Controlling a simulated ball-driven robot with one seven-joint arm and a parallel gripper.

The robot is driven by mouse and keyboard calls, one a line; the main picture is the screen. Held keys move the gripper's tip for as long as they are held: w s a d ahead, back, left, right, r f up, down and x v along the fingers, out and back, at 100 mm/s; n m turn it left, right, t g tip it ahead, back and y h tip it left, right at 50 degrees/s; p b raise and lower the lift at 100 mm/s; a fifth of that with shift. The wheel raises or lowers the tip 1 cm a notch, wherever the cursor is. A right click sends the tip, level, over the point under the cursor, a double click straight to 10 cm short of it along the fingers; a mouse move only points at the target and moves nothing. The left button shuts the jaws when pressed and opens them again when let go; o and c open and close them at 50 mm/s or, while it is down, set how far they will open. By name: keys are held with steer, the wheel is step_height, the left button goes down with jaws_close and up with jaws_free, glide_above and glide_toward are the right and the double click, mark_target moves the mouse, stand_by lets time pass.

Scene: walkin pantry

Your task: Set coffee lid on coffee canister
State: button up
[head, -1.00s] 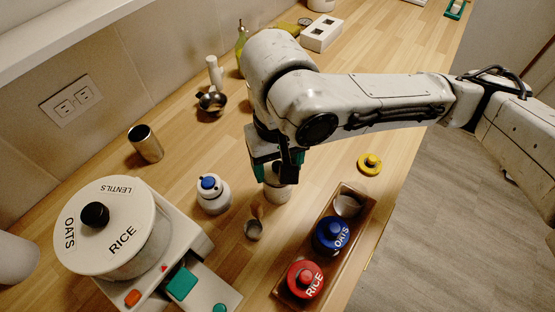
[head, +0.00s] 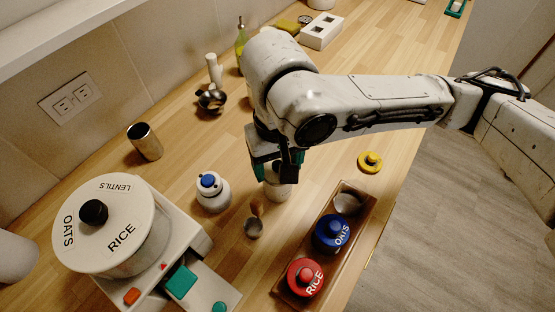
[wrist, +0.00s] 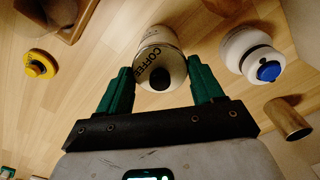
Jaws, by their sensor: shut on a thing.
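My gripper (wrist: 163,85) is shut on the coffee lid (wrist: 155,68), a pale round lid marked COFFEE with a black knob, which lies between the two green fingers. The pale coffee canister (wrist: 157,36) shows just beyond the lid in the wrist view. In the head view, my gripper (head: 276,168) is straight above the canister (head: 278,189), whose upper part is hidden by the fingers. The lid is hidden there. I cannot tell whether the lid is resting on the rim or slightly above it.
A white jar with a blue top (head: 212,192) stands left of the canister, and a small scoop (head: 253,227) lies in front. A wooden tray (head: 358,218) holds blue and red lidded jars at right. A metal cup (head: 146,143) stands left.

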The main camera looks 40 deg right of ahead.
steer(key=o, duration=1.1)
steer(key=shift+o, duration=0.3)
steer(key=shift+r, duration=0.1)
steer(key=shift+r+p, duration=3.4)
steer(key=shift+p, duration=0.25)
